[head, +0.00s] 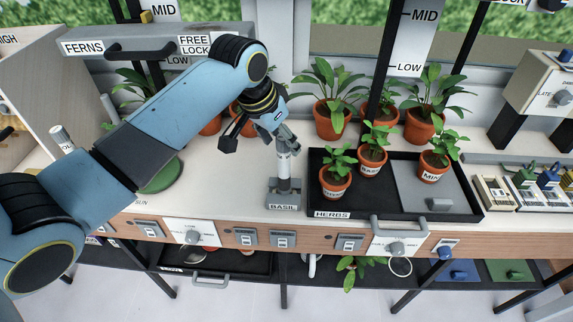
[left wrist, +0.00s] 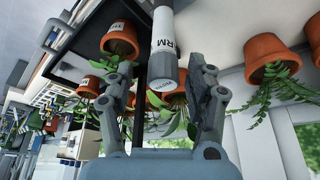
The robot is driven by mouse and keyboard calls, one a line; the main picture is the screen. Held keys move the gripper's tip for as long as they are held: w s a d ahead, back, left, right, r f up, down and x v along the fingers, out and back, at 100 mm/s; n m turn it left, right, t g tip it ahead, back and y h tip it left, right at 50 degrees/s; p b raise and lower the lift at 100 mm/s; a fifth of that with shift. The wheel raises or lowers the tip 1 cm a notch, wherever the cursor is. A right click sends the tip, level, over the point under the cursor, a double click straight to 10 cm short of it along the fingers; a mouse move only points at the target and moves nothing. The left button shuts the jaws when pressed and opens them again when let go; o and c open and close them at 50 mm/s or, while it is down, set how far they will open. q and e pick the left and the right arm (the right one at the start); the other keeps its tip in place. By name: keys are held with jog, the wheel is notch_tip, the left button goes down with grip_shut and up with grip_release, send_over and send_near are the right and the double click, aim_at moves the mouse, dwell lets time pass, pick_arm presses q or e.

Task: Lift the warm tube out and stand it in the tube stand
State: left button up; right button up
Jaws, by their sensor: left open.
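The warm tube (head: 284,165) is white with a grey cap and stands upright in a grey block (head: 284,197) labelled BASIL, on the bench left of the herb tray. In the left wrist view the tube (left wrist: 164,45) shows the letters RM, and its cap (left wrist: 162,92) lies between the two fingers. My left gripper (head: 258,137) is at the tube's top with its fingers spread. In the left wrist view the gripper (left wrist: 163,88) is open, with gaps beside the cap. I cannot make out which object is the tube stand. My right gripper is not in view.
A black herb tray (head: 340,212) with several potted plants is close on the right. More potted plants (head: 333,112) stand behind. A white tube (head: 63,140) and a green round dish (head: 160,178) are at the left. The bench front between dish and block is clear.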

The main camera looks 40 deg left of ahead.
aim_at(284, 154)
pick_arm(q)
jog(key=x, duration=0.5)
jog(key=shift+s+a+f+p, duration=0.25)
jog(key=shift+s+f+p, duration=0.05)
jog(key=shift+f+p, duration=0.15)
grip_shut()
